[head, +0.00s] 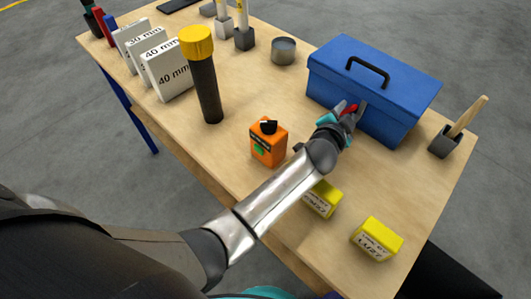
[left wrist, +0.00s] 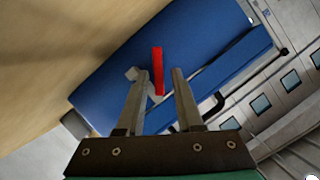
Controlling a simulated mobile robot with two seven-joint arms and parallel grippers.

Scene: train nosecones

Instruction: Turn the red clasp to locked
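The blue toolbox (head: 372,85) stands shut at the right of the table, with a black handle on its lid. Its red clasp (head: 351,108) is on the near face, partly hidden by my left gripper (head: 347,108). In the left wrist view the red clasp (left wrist: 158,68) is a bar standing roughly upright in the picture, beside a small grey piece. My left gripper (left wrist: 161,75) is open, its two fingers on either side of the clasp, the left finger closer to it. I cannot tell whether either finger touches it. My right gripper is not in view.
An orange box (head: 268,142) and two yellow boxes (head: 377,239) (head: 323,199) stand near my left arm. A grey holder (head: 443,142) with a wooden stick stands right.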

